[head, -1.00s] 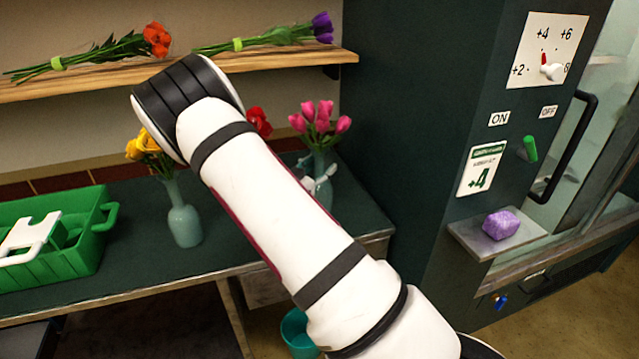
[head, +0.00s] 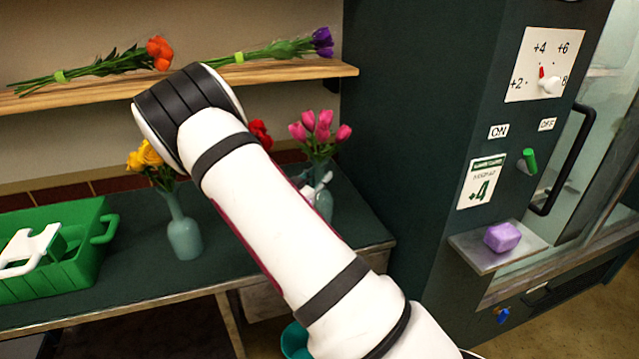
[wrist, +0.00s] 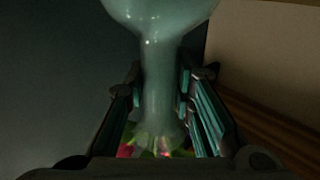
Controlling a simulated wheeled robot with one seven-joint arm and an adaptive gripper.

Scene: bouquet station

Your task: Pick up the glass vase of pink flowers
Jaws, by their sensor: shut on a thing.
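The glass vase of pink flowers (head: 318,137) stands on the dark green counter, to the right of my arm in the head view. Its pale blue-green body is partly hidden behind my arm. In the wrist view the vase's neck (wrist: 158,85) runs between the two fingers of my gripper (wrist: 160,115), with the wider body at the top and pink blooms and leaves at the bottom. My gripper is shut on the neck. In the head view only a small white part of the gripper shows beside the vase.
A vase with yellow flowers (head: 184,236) stands left of my arm. Red flowers (head: 260,133) show behind it. A green crate (head: 85,262) sits at the left. Cut bunches lie on the wooden shelf (head: 100,88). A dark cabinet (head: 420,130) with a purple block (head: 502,237) on its ledge stands right.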

